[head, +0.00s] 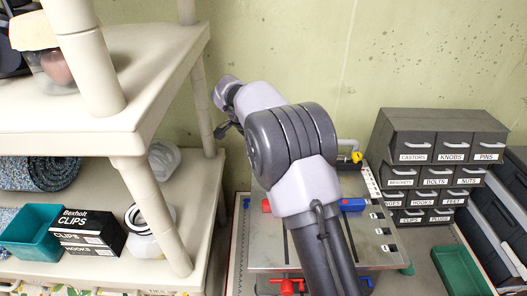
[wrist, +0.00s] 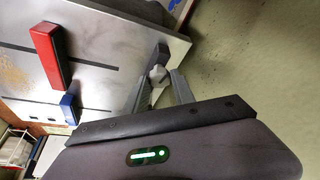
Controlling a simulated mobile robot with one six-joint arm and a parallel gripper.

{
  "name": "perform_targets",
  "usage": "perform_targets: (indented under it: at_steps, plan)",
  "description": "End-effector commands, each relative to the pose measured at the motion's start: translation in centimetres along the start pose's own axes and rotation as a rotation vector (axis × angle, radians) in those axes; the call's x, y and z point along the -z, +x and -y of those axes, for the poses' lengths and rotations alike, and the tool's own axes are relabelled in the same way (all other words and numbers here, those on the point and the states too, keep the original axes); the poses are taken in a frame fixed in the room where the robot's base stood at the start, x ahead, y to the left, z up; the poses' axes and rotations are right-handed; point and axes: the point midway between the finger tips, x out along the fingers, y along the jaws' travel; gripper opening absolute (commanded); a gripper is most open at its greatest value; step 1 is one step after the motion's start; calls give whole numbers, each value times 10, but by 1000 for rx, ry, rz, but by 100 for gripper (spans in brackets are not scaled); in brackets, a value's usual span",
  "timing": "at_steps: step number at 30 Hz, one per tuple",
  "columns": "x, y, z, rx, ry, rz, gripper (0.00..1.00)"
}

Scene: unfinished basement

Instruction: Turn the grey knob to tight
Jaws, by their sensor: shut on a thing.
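In the wrist view the grey knob (wrist: 158,74) is a small light-grey piece at the edge of a metal plate (wrist: 105,60), beside a dark block. My gripper (wrist: 161,82) is shut on the knob, with one finger on each side of it. No tight mark or pointer is readable in this view. In the head view my own arm covers the middle of the plate (head: 262,255), and the knob cannot be made out there.
A red block (wrist: 47,52) and a blue block (wrist: 68,108) sit on the plate. Labelled drawers (head: 437,125) and a green tray (head: 460,270) stand to the right. A cream shelf unit (head: 150,85) stands close on the left, against the wall.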

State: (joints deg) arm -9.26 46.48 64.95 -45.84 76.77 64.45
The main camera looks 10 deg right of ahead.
Motion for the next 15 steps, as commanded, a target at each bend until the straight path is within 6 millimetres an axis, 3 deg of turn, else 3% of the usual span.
perform_targets:
  at_steps: [7,8,9,11,15]
  plan:
    - [0,1,0,-2,1,1,0]
    - [0,1,0,-2,0,1,34]
    - [0,1,0,-2,0,1,42]
    - [0,1,0,-1,0,1,52]
    - [0,0,0,-1,0,1,52]
